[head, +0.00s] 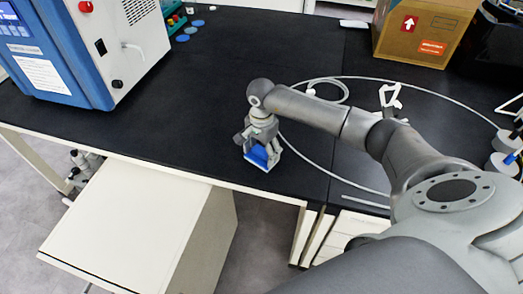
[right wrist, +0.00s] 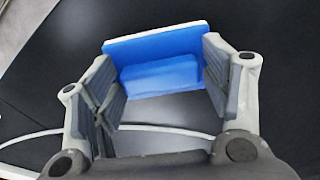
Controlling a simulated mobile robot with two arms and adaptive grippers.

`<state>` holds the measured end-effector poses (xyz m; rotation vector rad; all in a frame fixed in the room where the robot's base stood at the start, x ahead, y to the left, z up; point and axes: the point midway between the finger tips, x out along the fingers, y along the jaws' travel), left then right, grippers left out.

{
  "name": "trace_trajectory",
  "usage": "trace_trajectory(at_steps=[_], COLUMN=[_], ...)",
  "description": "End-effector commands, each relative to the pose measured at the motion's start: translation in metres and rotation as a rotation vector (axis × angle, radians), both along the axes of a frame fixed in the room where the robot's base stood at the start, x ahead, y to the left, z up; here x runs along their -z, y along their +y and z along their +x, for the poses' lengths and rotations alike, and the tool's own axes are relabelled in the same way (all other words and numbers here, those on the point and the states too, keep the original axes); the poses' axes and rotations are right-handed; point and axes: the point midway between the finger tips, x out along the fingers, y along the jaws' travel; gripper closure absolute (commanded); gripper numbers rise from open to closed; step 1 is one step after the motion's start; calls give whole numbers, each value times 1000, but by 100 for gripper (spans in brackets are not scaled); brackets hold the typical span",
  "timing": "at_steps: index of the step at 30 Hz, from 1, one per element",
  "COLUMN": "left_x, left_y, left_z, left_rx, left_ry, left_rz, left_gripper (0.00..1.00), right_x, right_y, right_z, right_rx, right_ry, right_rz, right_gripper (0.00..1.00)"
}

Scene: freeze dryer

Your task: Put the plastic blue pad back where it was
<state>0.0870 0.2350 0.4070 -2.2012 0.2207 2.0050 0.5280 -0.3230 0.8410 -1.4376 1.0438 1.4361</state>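The plastic blue pad (head: 257,155) is in my right gripper (head: 263,150), over the black bench near its front edge. In the right wrist view, the blue pad (right wrist: 160,55) is a flat plate with a white rim and a smaller raised blue block. I cannot tell whether the pad touches the bench. My left gripper is not in view.
A white and blue machine (head: 95,50) stands at the back left of the black bench (head: 190,125). Small blue discs (head: 190,33) lie beside it. A cardboard box (head: 420,30) is at the back right. A pale hose (head: 440,95) curves over the right side. The bench middle is clear.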

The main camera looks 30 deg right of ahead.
Motion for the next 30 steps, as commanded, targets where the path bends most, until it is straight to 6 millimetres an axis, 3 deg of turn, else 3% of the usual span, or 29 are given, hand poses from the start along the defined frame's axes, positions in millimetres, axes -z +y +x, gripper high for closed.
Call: trace_trajectory(at_steps=[11,16,30], left_x=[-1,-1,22], left_y=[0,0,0], left_z=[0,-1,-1], left_rx=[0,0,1], left_ry=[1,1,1], left_rz=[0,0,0], left_gripper=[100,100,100], right_x=[-1,-11,-104], right_y=[0,0,0], right_z=[0,1,1], right_rx=[0,0,0], right_ry=[1,-3,-3], right_rz=[0,0,0], right_gripper=[17,17,17])
